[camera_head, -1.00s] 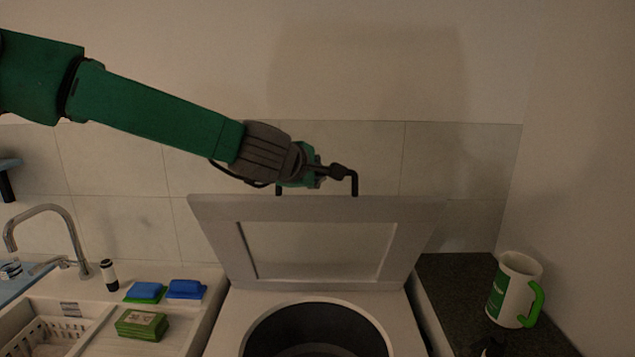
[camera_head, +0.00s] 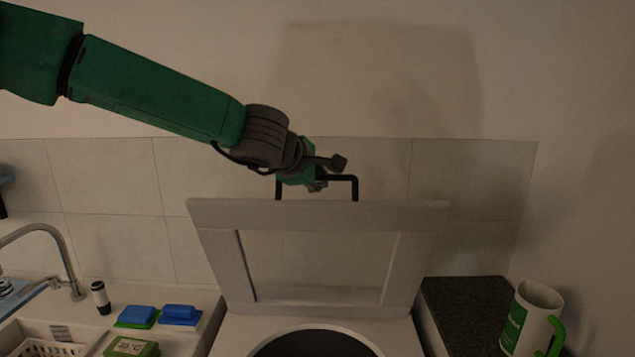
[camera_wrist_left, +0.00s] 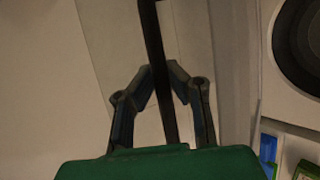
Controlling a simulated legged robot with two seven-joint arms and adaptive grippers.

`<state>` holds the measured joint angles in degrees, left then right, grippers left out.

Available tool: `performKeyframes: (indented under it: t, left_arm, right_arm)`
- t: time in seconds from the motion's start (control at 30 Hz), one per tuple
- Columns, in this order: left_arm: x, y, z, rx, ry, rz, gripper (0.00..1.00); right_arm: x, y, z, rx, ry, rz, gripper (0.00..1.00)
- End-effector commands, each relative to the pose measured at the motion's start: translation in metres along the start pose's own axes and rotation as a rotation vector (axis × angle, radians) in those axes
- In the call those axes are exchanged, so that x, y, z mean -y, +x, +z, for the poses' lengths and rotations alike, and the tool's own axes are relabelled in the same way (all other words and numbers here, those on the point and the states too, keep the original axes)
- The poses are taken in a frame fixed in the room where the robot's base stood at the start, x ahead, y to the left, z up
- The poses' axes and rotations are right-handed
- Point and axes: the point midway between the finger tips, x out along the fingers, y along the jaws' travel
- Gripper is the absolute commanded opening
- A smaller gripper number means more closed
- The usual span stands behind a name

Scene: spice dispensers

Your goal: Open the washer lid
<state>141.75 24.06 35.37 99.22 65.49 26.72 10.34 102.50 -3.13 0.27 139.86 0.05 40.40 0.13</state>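The light grey washer lid (camera_head: 215,240) is raised and leans back over the washer (camera_head: 270,325). Its black bar handle (camera_head: 356,190) stands at the lid's top edge. My left gripper (camera_head: 330,174) is at this handle, with one dark finger showing above the bar. In the left wrist view the handle (camera_wrist_left: 154,35) runs lengthwise between the two fingers of the gripper (camera_wrist_left: 161,68). I cannot tell whether the fingers press on it. The dark round drum opening (camera_head: 315,345) shows below the lid. My right gripper is out of view.
A white mug with a green handle (camera_head: 530,315) stands on the dark counter (camera_head: 465,300) at right. At left are a tap (camera_head: 65,250), a small bottle (camera_head: 100,297), blue and green sponges (camera_head: 180,312) and a basket (camera_head: 45,347). The tiled wall is behind the lid.

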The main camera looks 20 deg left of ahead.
Motion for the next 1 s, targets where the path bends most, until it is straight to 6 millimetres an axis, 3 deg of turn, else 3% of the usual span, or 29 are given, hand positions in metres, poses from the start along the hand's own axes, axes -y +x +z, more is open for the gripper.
performKeyframes:
  t: [0.07,0.33,0.47,0.8,1.0]
  left_arm:
    - [-0.005,-0.003,0.003,0.006,0.001,0.008,0.33]
    - [-0.001,0.004,-0.004,-0.001,-0.004,-0.002,0.33]
    - [-0.001,-0.002,-0.005,-0.001,-0.005,-0.002,0.33]
    - [-0.002,-0.072,-0.001,0.002,-0.002,0.005,0.33]
    - [-0.002,-0.104,0.001,0.001,-0.001,0.004,0.33]
  right_arm:
    - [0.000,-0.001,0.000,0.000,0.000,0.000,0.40]
    - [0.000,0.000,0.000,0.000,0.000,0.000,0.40]
    - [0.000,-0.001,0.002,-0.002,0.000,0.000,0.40]
    - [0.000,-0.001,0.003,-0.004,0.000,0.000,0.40]
    - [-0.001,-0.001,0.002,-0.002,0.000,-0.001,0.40]
